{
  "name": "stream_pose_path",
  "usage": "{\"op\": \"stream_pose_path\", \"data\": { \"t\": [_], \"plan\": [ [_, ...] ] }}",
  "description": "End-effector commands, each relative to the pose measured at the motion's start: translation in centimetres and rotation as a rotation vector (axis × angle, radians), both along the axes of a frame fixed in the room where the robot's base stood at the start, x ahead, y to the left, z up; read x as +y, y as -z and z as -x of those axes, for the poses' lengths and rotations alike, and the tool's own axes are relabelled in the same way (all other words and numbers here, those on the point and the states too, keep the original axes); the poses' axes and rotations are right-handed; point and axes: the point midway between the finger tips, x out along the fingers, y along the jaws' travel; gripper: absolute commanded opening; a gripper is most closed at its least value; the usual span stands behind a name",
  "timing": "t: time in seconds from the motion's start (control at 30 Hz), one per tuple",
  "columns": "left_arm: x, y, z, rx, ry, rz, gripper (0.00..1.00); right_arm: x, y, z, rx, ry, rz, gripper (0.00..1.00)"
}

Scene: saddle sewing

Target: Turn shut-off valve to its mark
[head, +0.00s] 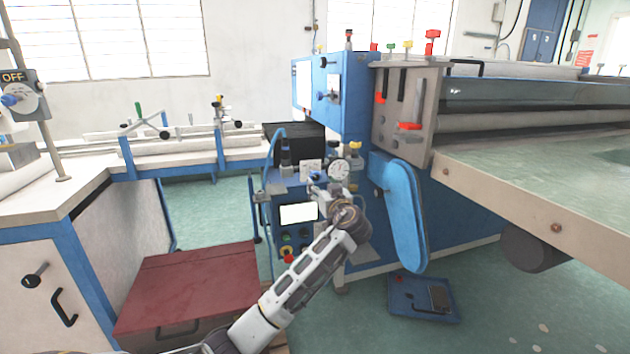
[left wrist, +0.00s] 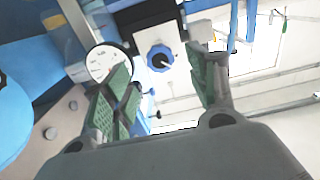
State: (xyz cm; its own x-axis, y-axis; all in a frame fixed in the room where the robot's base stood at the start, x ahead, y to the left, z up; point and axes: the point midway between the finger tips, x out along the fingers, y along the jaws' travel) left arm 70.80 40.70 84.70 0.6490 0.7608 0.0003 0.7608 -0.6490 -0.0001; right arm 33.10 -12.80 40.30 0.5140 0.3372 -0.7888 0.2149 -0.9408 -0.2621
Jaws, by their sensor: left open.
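A round blue knob with a dark centre (left wrist: 160,58), on a pale square plate, shows in the left wrist view beside a white dial gauge (left wrist: 104,62). It looks like the shut-off valve, but its mark is not readable. In the head view the gauge (head: 339,169) sits on top of the blue control unit, with a small blue part (head: 317,176) just left of it. My left gripper (head: 329,189) is in front of this unit. Its green-padded fingers (left wrist: 163,75) are open and empty, on either side of the knob in the picture; contact is not visible. My right gripper is not in view.
The control unit carries a lit screen (head: 298,213) and a red button (head: 288,258). A blue machine with a long blue guard (head: 404,215) stands to the right. A red-topped cabinet (head: 190,285) is at lower left.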

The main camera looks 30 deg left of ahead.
Motion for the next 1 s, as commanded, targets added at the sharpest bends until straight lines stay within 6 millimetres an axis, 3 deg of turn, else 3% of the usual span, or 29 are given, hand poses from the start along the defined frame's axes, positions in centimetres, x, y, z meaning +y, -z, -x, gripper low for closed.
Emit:
{"op": "stream_pose_path", "data": {
  "t": [0.5, 1.0],
  "plan": [
    [4.9, 0.1, -4.2, 0.0, -0.001, -0.001, 0.58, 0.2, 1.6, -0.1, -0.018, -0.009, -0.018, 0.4],
    [6.3, 0.0, -5.3, 0.001, 0.0, -0.001, 0.58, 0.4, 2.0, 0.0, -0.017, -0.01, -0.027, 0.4]
  ]
}}
